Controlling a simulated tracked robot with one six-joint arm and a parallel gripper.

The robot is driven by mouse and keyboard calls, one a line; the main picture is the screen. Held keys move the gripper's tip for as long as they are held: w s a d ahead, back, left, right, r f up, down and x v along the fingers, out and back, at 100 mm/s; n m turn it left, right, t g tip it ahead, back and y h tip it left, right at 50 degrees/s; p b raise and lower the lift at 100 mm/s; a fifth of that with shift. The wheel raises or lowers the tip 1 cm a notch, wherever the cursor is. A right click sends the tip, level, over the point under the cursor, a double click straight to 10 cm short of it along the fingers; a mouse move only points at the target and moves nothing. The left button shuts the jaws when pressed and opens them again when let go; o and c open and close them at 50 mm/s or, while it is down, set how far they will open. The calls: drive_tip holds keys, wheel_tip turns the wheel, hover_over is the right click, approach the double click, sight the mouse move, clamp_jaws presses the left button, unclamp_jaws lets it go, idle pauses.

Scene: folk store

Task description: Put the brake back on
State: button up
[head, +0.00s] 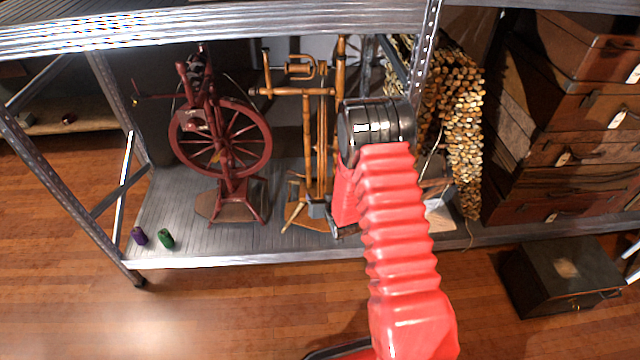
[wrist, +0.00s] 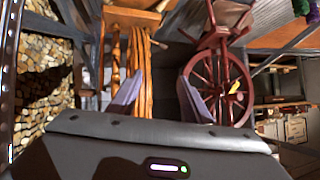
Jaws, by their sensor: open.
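A dark red spinning wheel (head: 232,137) stands upright on the lower shelf, left of centre in the head view. In the wrist view the red wheel (wrist: 215,85) is right of my fingers, with a small yellow piece (wrist: 233,88) showing among its spokes. A light wooden spinning frame (head: 308,115) stands to its right, partly behind my arm. Its wooden posts (wrist: 140,60) show beyond my fingers in the wrist view. My gripper (wrist: 162,95) is open, with nothing visible between its two grey fingers. I cannot clearly pick out a brake.
A purple spool (head: 139,236) and a green spool (head: 167,239) stand at the shelf's front left. Stacked firewood (head: 455,120) and brown cases (head: 560,145) are on the right. A dark box (head: 562,272) is on the floor. Metal posts and the upper shelf (head: 220,25) frame the space.

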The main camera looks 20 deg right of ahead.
drive_tip(key=s+f, duration=0.3)
drive_tip(key=f, duration=0.4)
drive_tip(key=s+a+f+m+t+y, duration=0.1)
drive_tip(key=s+f, duration=0.3)
drive_tip(key=f, duration=0.3)
drive_tip(key=s+a+f+t, duration=0.1)
drive_tip(key=s+f, duration=0.2)
drive_tip(key=f, duration=0.3)
drive_tip(key=shift+s+f, duration=0.35)
drive_tip(key=shift+f, duration=0.05)
drive_tip(key=shift+c, duration=0.7)
